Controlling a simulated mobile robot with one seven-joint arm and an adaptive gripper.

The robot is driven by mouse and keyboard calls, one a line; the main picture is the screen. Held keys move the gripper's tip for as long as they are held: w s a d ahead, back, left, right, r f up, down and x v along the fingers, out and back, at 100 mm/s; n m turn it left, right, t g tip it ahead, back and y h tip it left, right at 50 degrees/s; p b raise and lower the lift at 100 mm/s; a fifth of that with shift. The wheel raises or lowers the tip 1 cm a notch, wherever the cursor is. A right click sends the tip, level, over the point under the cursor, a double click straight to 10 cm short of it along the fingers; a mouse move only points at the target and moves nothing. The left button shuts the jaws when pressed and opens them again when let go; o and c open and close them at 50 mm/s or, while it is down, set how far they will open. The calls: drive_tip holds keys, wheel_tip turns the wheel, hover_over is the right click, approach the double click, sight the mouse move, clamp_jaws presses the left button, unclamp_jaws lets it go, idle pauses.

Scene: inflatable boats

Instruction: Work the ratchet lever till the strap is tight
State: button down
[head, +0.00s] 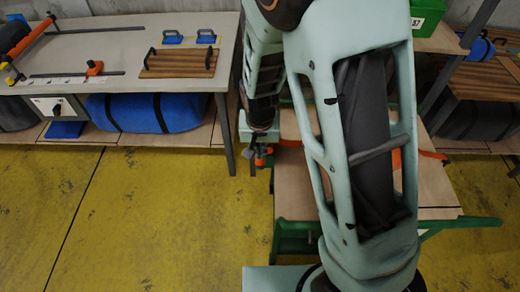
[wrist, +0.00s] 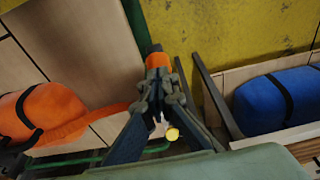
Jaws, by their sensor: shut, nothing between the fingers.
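My gripper (wrist: 156,92) is shut and empty in the wrist view. Its tips are at an orange piece with a dark end (wrist: 157,60), which looks like the ratchet lever's grip; whether they touch I cannot tell. In the head view my gripper (head: 261,160) is at the left edge of a wood-topped, green-framed cart (head: 296,205). The orange strap (wrist: 100,122) runs from an orange bundle (wrist: 52,105) toward my gripper. In the head view the strap (head: 429,154) shows right of my arm. The ratchet body is mostly hidden by my fingers.
A grey workbench (head: 120,55) with clamps and a wooden board stands at the left. A blue roll (head: 150,112) lies on its lower shelf and also shows in the wrist view (wrist: 275,100). A green crate (head: 427,16) stands behind. The yellow floor in front is clear.

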sight(260, 162)
wheel_tip(260, 162, down, 5)
drive_tip(key=b, duration=0.3)
drive_tip(key=shift+w+b, duration=0.1)
drive_tip(key=shift+b, duration=0.25)
wheel_tip(260, 162, up, 8)
drive_tip(key=p, duration=0.6)
drive_tip(key=shift+f, duration=0.2)
wheel_tip(260, 162, down, 8)
drive_tip(key=b, duration=0.6)
wheel_tip(260, 162, up, 8)
drive_tip(key=p, duration=0.6)
drive_tip(key=shift+f, duration=0.15)
idle(0.3)
idle(1.8)
drive_tip(key=shift+r, duration=0.2)
